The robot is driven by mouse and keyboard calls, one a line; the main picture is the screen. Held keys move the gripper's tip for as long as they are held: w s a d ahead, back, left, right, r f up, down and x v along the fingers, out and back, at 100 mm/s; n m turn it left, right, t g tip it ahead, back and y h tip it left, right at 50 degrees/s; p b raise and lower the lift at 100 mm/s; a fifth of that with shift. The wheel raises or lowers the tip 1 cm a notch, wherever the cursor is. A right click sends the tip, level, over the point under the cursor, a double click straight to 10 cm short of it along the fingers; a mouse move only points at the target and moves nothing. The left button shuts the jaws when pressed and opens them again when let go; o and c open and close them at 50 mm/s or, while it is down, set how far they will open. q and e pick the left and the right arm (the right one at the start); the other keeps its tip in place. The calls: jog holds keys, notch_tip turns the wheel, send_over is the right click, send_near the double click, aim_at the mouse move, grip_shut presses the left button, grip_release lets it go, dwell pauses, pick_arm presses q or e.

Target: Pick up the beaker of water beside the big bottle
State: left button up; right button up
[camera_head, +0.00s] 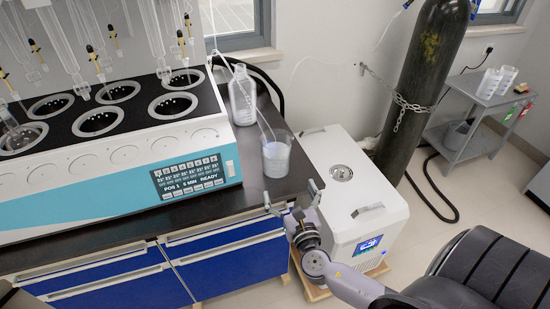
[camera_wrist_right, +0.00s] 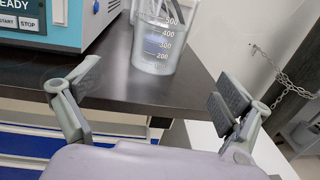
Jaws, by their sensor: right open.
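The beaker of water (camera_head: 276,157) stands upright on the dark bench top, near its right end. The big clear bottle (camera_head: 242,96) stands just behind it and to the left. In the right wrist view the beaker (camera_wrist_right: 157,42) shows graduation marks and stands beyond my fingers, between them in the picture. My right gripper (camera_head: 290,198) is open and empty at the bench's front right corner, in front of the beaker and not touching it. Its two fingers (camera_wrist_right: 157,100) are spread wide in the wrist view. My left gripper is not in view.
The white and blue distiller (camera_head: 120,160) fills the bench to the left of the beaker. A thin tube runs down to the beaker. A white chiller (camera_head: 355,190) stands on the floor to the right, with a chained dark gas cylinder (camera_head: 425,75) behind it.

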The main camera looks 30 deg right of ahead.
aim_at(280, 169)
jog(key=x, duration=0.7)
jog(key=shift+a+r+p, duration=0.1)
jog(key=shift+p, duration=0.3)
jog(key=shift+w+d, duration=0.2)
jog(key=shift+w, duration=0.4)
jog(key=shift+r+p+x, duration=0.2)
jog(key=shift+p+x, duration=0.25)
jog(key=shift+x, duration=2.15)
jog(key=shift+c, duration=0.4)
jog(key=c, duration=1.7)
jog(key=shift+w+r, duration=0.1)
jog(key=shift+r, duration=0.05)
jog(key=shift+c, duration=0.5)
jog(key=shift+r, duration=0.15)
